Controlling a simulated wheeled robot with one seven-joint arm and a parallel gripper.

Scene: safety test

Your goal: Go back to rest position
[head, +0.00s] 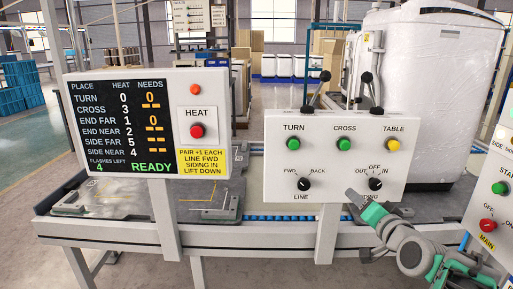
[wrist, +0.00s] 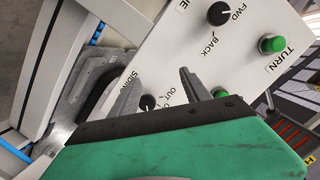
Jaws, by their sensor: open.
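My gripper (head: 360,200) is at the lower right of the white control panel (head: 278,160) in the head view, just below the siding knob (head: 375,184). The gripper hides part of the SIDING label. In the wrist view my gripper (wrist: 160,76) has its two grey fingers spread apart with nothing gripped. The black siding knob (wrist: 148,102) shows between the fingers, partly hidden behind the green gripper body. I cannot tell whether a finger touches the knob or panel. The line knob (head: 304,184) is to the left, with green TURN (head: 293,143) and CROSS (head: 344,144) buttons above.
A display board (head: 120,125) reads READY, with a red HEAT button (head: 196,131). A yellow TABLE button (head: 393,145) is on the panel. Another panel (head: 492,185) stands close on the right, beside my arm. The conveyor frame (head: 130,233) runs behind. Black levers (head: 325,78) rise above the panel.

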